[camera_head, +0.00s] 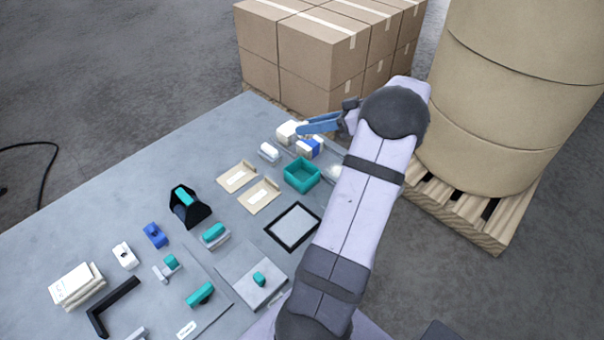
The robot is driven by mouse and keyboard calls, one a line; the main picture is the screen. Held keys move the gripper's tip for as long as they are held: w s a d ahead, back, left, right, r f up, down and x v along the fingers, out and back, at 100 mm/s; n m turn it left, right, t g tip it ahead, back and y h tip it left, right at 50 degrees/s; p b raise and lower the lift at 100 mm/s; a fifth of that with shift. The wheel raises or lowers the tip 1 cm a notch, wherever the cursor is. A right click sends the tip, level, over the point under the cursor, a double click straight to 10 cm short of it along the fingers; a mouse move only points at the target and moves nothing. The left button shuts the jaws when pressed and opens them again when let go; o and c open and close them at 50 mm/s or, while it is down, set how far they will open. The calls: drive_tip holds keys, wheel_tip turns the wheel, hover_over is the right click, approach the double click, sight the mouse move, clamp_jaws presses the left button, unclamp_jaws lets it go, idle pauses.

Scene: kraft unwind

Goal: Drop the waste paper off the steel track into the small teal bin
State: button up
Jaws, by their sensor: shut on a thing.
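The small teal bin (302,187) stands open-topped near the table's right side, left of my forearm. My gripper (303,130) reaches left beyond the bin, over the far end of the table, with its blue fingers shut. A pale, cream lump (286,132), which looks like the waste paper, is at the fingertips. The fingers partly cover it, and its height above the table is hard to judge. I cannot make out the steel track clearly.
A blue-and-white block (310,148) and a small white block (269,152) are near the bin. Two tan trays (259,196) lie left of it, and a black-framed pad (293,228) in front. Stacked cartons (320,55) and big kraft rolls (510,100) stand beyond the table.

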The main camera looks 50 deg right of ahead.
drive_tip(key=shift+a+f, duration=0.15)
drive_tip(key=shift+f, duration=0.75)
drive_tip(key=shift+d+f, duration=0.4)
drive_tip(key=shift+d, duration=0.15)
drive_tip(key=shift+f, duration=0.1)
drive_tip(key=shift+f, duration=2.85)
drive_tip(key=o, duration=1.3)
